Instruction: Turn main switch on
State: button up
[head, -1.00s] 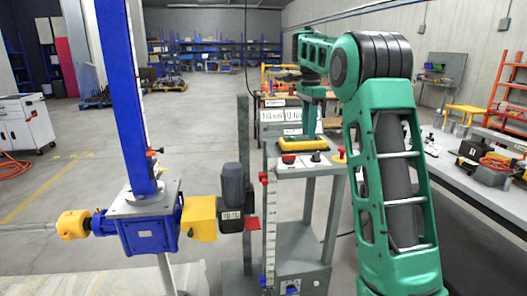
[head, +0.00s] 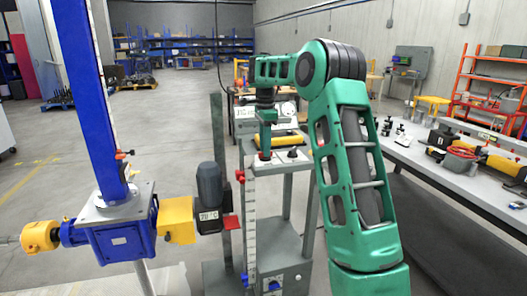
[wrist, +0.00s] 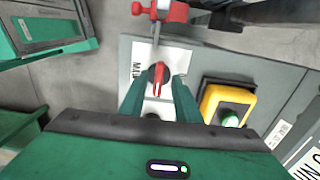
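The main switch is a red rotary handle (wrist: 157,78) on a dark round base, set on a white label plate whose lettering is only partly readable. In the wrist view it lies between my two fingers. My gripper (wrist: 160,88) is open, with a finger on each side of the handle and gaps visible; contact cannot be told. In the head view my gripper (head: 265,148) points down over the grey control panel (head: 270,170), at the red switch (head: 262,157), which it partly hides.
A yellow box (wrist: 222,100) with a green button sits right of the switch. A black knob (head: 292,154) is beside it. A red clamp (wrist: 160,10) is just beyond the panel edge. A blue screw jack (head: 115,225) with a motor (head: 210,185) stands left; a workbench (head: 440,165) stands right.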

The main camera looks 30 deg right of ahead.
jog(key=shift+f, duration=0.5)
grip_shut()
